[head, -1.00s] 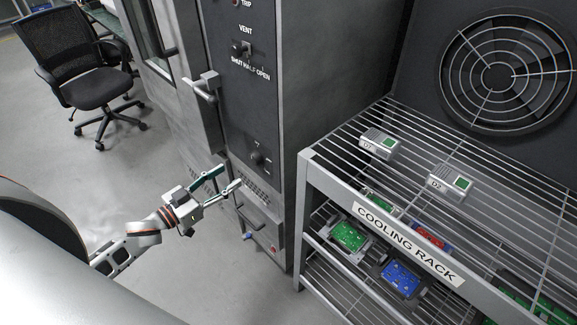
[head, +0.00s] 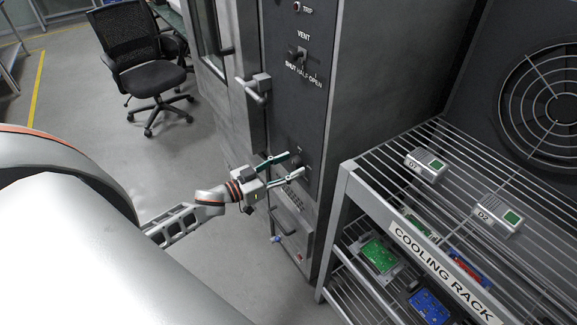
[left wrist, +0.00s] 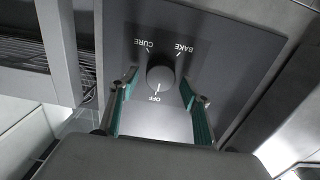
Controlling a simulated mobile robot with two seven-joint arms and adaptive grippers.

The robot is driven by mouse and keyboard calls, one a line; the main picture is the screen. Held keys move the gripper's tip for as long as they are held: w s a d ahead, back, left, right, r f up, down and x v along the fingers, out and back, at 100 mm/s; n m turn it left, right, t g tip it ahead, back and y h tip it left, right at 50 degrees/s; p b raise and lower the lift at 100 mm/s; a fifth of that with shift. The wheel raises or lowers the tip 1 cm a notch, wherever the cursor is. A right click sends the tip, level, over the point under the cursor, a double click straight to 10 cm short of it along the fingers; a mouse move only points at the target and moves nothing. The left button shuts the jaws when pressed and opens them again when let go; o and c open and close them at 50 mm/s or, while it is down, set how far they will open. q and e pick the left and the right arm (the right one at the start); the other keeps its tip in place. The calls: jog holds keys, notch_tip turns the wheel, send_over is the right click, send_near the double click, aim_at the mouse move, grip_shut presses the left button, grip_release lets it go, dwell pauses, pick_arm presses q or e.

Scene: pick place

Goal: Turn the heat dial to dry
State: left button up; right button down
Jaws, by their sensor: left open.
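The heat dial (left wrist: 160,79) is a round dark knob on the oven's dark panel (left wrist: 215,50). In the left wrist view its labels are upside down: OFF below it, BAKE and CURE above. A white mark at its lower edge lines up with OFF. No label reading dry can be made out. My left gripper (head: 296,163) is open at the lower panel. In the left wrist view its two green-padded fingers (left wrist: 158,80) stand on either side of the dial, with gaps visible. In the head view the fingers partly hide the dial.
A vent knob (head: 301,54) and the oven door handle (head: 257,88) are above the gripper. The cooling rack (head: 425,250) stands close on the right, holding several boards and the D1 (head: 425,166) and D2 (head: 498,215) boxes. An office chair (head: 150,70) is behind left.

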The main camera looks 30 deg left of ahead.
pick_arm(q)
jog(key=c, duration=1.1)
